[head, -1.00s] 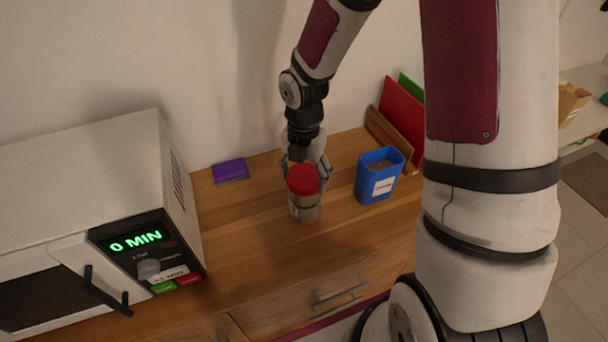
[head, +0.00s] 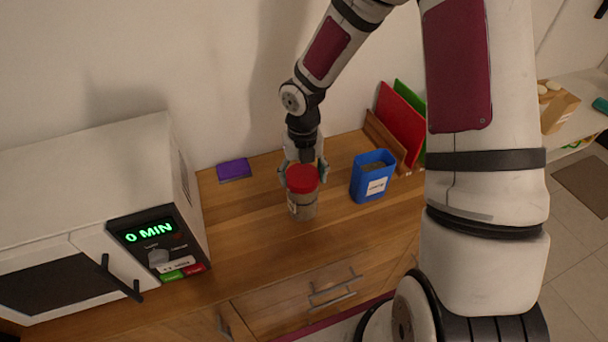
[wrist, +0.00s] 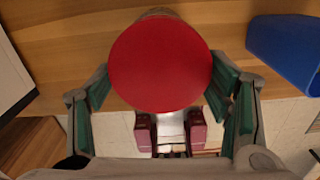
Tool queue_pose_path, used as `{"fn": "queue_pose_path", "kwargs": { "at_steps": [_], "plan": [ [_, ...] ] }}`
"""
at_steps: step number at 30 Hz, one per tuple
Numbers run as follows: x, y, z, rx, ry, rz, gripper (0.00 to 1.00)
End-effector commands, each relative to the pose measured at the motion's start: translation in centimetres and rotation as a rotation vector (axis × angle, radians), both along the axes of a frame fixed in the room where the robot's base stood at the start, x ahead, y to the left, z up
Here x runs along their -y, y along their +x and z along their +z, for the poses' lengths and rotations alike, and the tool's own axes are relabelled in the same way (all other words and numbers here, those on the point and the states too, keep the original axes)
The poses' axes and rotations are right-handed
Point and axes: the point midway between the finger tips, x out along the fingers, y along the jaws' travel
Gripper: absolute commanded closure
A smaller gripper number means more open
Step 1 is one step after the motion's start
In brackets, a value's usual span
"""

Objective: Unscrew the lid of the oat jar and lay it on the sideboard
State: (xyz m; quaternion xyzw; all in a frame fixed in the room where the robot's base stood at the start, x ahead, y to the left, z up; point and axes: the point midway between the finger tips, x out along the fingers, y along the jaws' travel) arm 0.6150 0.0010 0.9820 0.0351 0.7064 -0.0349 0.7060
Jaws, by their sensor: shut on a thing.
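The oat jar (head: 304,207) stands upright on the wooden sideboard (head: 255,235), its lower body clear with a pale label too small to read. Its round red lid (head: 302,178) is on top; I cannot tell how tightly it sits. The lid fills the middle of the wrist view (wrist: 160,62) and hides most of the jar there. My gripper (head: 303,171) reaches down from behind the jar, one finger on each side of the lid. In the wrist view the green-padded fingers (wrist: 160,88) are shut on the lid's left and right sides.
A blue container (head: 366,191) stands right of the jar, with red and green boards (head: 398,120) in a wooden holder behind it. A white microwave (head: 90,185) is at the left, a purple item (head: 234,170) near the wall. The sideboard in front of the jar is clear.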

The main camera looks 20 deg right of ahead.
Motion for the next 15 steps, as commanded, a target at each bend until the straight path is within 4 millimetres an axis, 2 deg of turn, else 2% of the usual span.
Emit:
{"fn": "queue_pose_path", "kwargs": {
  "at_steps": [1, 3, 4, 15],
  "plan": [
    [-0.03, -0.07, 0.0, -0.001, 0.001, 0.008, 0.35],
    [-0.03, -0.02, -0.04, -0.001, 0.0, 0.006, 0.51],
    [-0.03, -0.01, -0.05, -0.001, 0.0, 0.005, 0.53],
    [0.0, -0.03, 0.44, 0.0, 0.0, 0.002, 0.53]
  ]
}}
